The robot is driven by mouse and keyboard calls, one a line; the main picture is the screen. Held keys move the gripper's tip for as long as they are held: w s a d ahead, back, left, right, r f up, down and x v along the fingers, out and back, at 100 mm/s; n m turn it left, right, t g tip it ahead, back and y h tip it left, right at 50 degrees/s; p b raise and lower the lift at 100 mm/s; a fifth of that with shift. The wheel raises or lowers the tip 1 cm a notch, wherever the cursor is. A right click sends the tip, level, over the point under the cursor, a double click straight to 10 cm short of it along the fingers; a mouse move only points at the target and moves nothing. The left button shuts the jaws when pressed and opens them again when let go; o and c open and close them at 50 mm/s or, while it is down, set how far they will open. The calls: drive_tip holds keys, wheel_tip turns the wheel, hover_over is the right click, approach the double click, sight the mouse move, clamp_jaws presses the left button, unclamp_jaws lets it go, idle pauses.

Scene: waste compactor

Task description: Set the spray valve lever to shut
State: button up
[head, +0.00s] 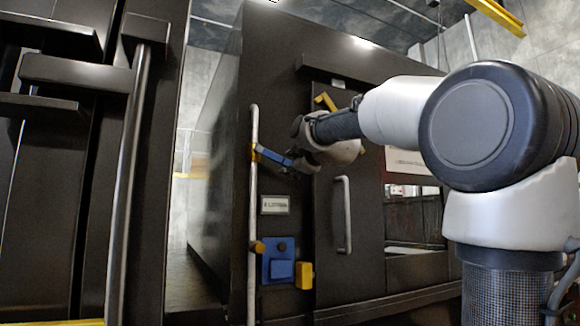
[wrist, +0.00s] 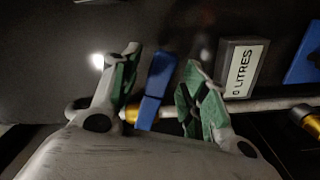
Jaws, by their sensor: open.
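The spray valve lever (head: 273,156) is a blue handle on a pale vertical pipe (head: 252,210). In the head view it runs from a yellow collar on the pipe to the right and slightly down, across the pipe's line. My gripper (head: 300,152) is at the lever's right end. In the wrist view, the blue lever (wrist: 155,88) stands between the two green-padded fingers of my gripper (wrist: 160,68). The fingers are open, with gaps showing on both sides of the lever. The lever's far end is partly hidden by my gripper in the head view.
A label plate (wrist: 244,68) reading "0 LITRES" is close to the right finger in the wrist view. Below are a blue box (head: 279,264), a yellow block (head: 305,276) and a grey door handle (head: 344,214). A dark cabinet with a long bar (head: 127,170) stands at left.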

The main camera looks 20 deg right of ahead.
drive_tip(key=shift+w, duration=0.75)
clamp_jaws()
drive_tip(key=shift+r+n, duration=0.3)
drive_tip(key=shift+r, duration=0.1)
drive_tip(key=r+n, duration=0.1)
drive_tip(key=n, duration=0.1)
drive_tip(key=r+n, duration=0.1)
drive_tip(key=r, duration=0.1)
drive_tip(key=shift+d+r+n, duration=0.15)
drive_tip(key=shift+d+n, duration=0.25)
unclamp_jaws()
drive_tip(key=shift+s, duration=0.1)
